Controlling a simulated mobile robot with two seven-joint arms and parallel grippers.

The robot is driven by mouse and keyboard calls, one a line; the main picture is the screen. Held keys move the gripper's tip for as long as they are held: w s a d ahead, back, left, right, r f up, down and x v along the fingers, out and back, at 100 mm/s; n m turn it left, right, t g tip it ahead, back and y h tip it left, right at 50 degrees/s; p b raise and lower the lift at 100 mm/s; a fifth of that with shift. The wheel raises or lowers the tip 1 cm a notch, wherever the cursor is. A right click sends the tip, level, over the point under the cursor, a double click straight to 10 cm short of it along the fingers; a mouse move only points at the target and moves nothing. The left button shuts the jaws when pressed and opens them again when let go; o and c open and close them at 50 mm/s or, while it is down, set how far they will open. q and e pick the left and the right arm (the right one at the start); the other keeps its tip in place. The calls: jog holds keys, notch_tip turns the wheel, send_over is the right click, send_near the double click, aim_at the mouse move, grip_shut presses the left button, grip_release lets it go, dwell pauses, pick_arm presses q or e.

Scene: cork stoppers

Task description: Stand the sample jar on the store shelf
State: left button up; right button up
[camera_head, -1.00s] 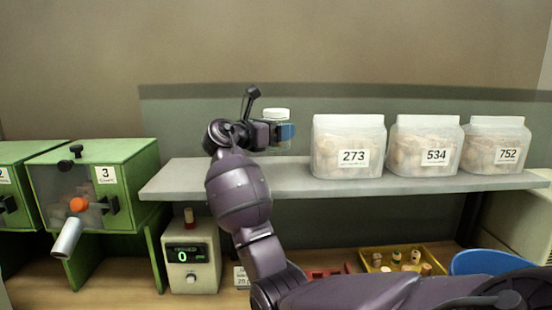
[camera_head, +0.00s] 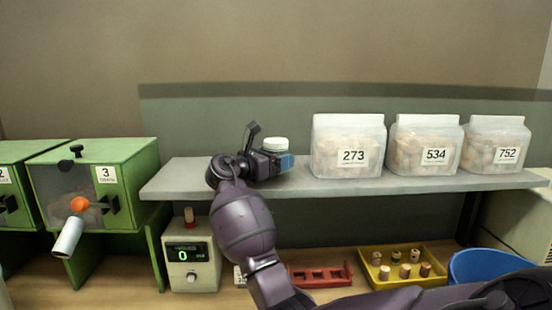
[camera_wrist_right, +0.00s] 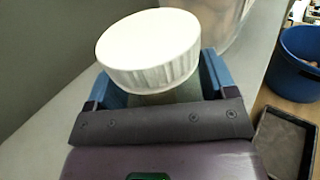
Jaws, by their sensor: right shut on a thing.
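The sample jar (camera_head: 276,144) shows its white lid above my right gripper (camera_head: 284,161) in the head view. The same white ribbed lid (camera_wrist_right: 150,50) fills the upper middle of the right wrist view, between the two blue fingers of the right gripper (camera_wrist_right: 158,85). The gripper is shut on the jar, which looks upright; its body is mostly hidden. The store shelf (camera_head: 200,178) is the long grey board. The jar is at the shelf, left of the bag marked 273. Whether its base touches the board is hidden. My left gripper is not in view.
Bags marked 273 (camera_head: 348,148), 534 (camera_head: 426,147) and 752 (camera_head: 497,147) stand on the shelf. The shelf's left part is clear. Below are a counter box (camera_head: 190,254), a red rack (camera_head: 320,283), a yellow tray of corks (camera_head: 377,276) and a blue tub (camera_head: 490,262). Green dispensers (camera_head: 130,175) stand at left.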

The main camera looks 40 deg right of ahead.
jog(key=o, duration=1)
jog(key=shift+f, duration=0.1)
jog(key=a, duration=0.4)
jog(key=a+b, duration=0.1)
jog(key=a, duration=0.3)
jog(key=a+b, duration=0.1)
jog(key=a, duration=0.3)
jog(key=shift+w, duration=0.25)
